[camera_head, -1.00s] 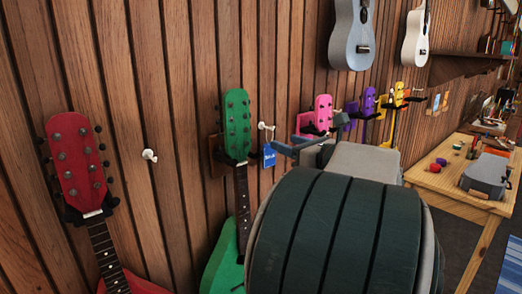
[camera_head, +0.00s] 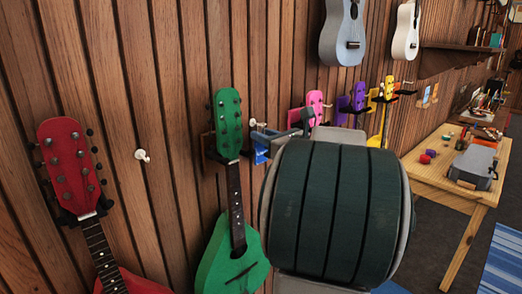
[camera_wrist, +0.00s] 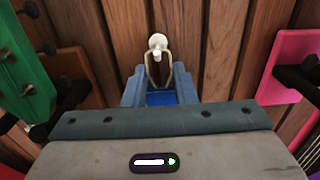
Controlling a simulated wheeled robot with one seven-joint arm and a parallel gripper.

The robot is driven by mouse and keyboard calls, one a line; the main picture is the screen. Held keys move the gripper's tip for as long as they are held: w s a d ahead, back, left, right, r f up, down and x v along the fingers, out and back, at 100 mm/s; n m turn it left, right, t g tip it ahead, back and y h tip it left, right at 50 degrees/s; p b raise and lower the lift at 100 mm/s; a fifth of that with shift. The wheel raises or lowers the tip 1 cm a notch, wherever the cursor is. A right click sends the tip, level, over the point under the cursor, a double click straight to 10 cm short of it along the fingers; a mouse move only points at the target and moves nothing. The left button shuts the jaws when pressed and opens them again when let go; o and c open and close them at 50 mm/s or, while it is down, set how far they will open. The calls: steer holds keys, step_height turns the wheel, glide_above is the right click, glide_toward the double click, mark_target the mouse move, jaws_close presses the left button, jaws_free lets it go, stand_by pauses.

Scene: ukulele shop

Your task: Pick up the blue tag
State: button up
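The blue tag (camera_wrist: 160,97) hangs by a looped string from a white wall hook (camera_wrist: 157,45). In the wrist view it lies between the two blue-grey fingers of my gripper (camera_wrist: 160,88), and its lower part is hidden by my gripper's body. The fingers stand apart, one on each side of the tag. I cannot tell whether they touch its edges. In the head view the tag (camera_head: 261,156) shows as a small blue patch beside the left finger of my gripper (camera_head: 285,130), partly covered by it, right of the green instrument.
A green instrument (camera_head: 228,125) hangs close left of the tag, a pink one (camera_head: 314,104) to the right. A red instrument (camera_head: 72,165) and an empty white hook (camera_head: 142,155) are further left. A wooden table (camera_head: 432,172) stands at the right.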

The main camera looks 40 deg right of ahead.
steer(key=shift+r, duration=0.1)
steer(key=shift+r+p, duration=0.7)
steer(key=shift+r, duration=0.15)
step_height(320, 180, up, 2)
steer(key=shift+r+p, duration=0.1)
steer(key=shift+p, duration=0.7)
steer(key=s+d, duration=0.1)
steer(key=s, duration=1.7)
steer(key=shift+d+f, duration=0.2)
steer(key=shift+f, duration=0.1)
